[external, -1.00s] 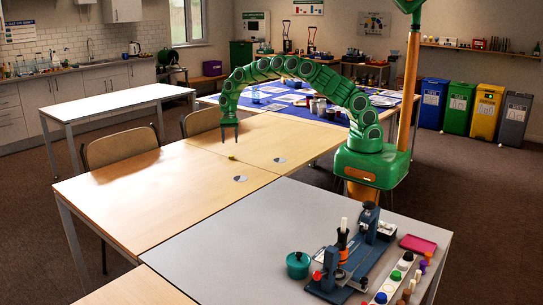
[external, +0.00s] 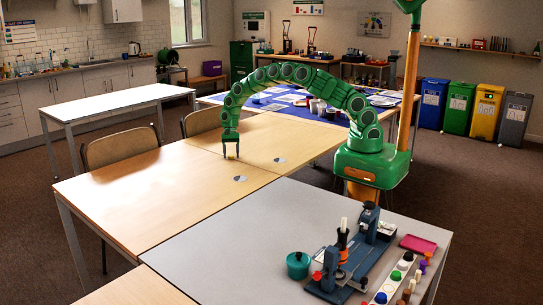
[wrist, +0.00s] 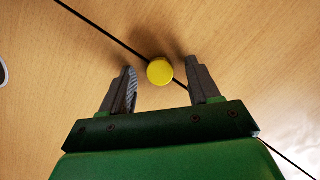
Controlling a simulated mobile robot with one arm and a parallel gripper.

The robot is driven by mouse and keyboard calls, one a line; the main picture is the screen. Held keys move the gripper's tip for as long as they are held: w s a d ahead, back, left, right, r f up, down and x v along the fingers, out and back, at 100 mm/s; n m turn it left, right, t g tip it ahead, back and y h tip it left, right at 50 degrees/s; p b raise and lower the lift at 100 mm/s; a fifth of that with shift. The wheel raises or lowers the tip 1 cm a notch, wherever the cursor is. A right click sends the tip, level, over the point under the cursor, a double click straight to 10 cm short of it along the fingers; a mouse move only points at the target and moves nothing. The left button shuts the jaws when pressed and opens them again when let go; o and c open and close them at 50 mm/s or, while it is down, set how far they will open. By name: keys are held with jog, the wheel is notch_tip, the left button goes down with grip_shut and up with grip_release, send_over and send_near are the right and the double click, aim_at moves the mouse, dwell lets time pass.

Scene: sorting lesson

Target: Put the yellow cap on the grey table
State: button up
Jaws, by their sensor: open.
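In the external view the cap (external: 231,157) is a small yellow spot under my gripper (external: 230,146). In the wrist view my gripper (wrist: 162,82) is open, with one finger on each side of the cap and a gap to both. I cannot tell whether the fingertips touch the tabletop. The grey table (external: 250,230) stands in the foreground, nearer the camera than the wooden table.
On the grey table stand a blue press device (external: 345,265), a teal pot (external: 298,264), a pink tray (external: 418,244) and a white strip with coloured caps (external: 397,278). The grey table's left part is clear. Chairs stand along the wooden table's (external: 130,195) far side.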

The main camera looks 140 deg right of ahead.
aim_at(233, 156)
grip_shut()
dwell(0.3)
dwell(0.3)
jog(key=shift+r, duration=1.45)
jog(key=shift+s+a+r, duration=0.15)
jog(key=shift+a+r, duration=0.2)
jog(key=shift+r, duration=0.3)
jog(key=s+a+r, duration=0.5)
jog(key=a+r, duration=0.3)
jog(key=a, duration=0.4)
jog(key=shift+s+r, duration=0.3)
jog(key=shift+r, duration=0.1)
